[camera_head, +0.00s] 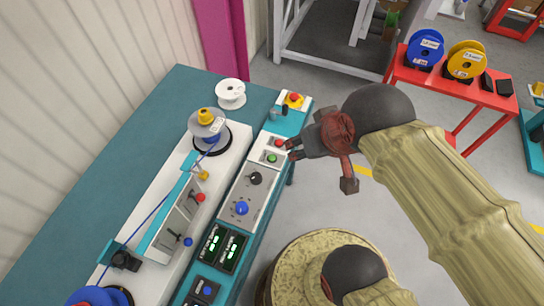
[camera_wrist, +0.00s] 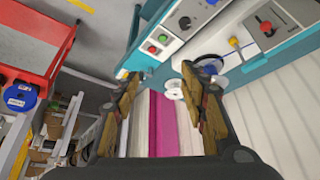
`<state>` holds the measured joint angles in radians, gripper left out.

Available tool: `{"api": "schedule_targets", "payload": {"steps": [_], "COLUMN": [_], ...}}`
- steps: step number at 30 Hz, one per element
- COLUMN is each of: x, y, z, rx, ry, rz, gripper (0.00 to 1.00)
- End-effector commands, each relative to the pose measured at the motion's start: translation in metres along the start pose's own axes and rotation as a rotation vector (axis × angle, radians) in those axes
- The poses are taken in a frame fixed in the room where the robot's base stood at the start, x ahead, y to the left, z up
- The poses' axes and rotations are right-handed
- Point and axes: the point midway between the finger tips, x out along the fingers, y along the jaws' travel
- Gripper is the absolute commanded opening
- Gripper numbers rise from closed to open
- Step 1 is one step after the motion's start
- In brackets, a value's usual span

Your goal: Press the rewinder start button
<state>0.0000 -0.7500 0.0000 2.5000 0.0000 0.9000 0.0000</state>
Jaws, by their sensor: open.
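The wrist view also shows the green button (camera_wrist: 153,50) and the red button (camera_wrist: 163,38), ahead of the fingers. No label saying start is legible. My gripper (camera_head: 291,150) is open and empty at the panel's right edge, just right of the two buttons in the head view. Whether it touches the panel cannot be told. In the wrist view, the two fingers of my gripper (camera_wrist: 160,82) are spread wide.
A black knob (camera_head: 255,178) and a blue knob (camera_head: 241,208) are on the same panel. A red emergency button (camera_head: 294,98) on yellow is at its far end. A white spool (camera_head: 230,92) stands behind. A red table (camera_head: 455,88) with reels is at the right, beyond open floor.

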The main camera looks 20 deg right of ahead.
Motion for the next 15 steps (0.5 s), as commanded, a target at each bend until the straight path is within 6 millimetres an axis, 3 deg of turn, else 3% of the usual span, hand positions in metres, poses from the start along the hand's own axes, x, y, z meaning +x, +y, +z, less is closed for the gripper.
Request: {"api": "schedule_targets", "payload": {"steps": [15], "x": [0.0000], "y": [0.0000], "z": [0.0000], "rx": [0.000], "ry": [0.000], "rz": [0.000], "gripper": [0.12]}}
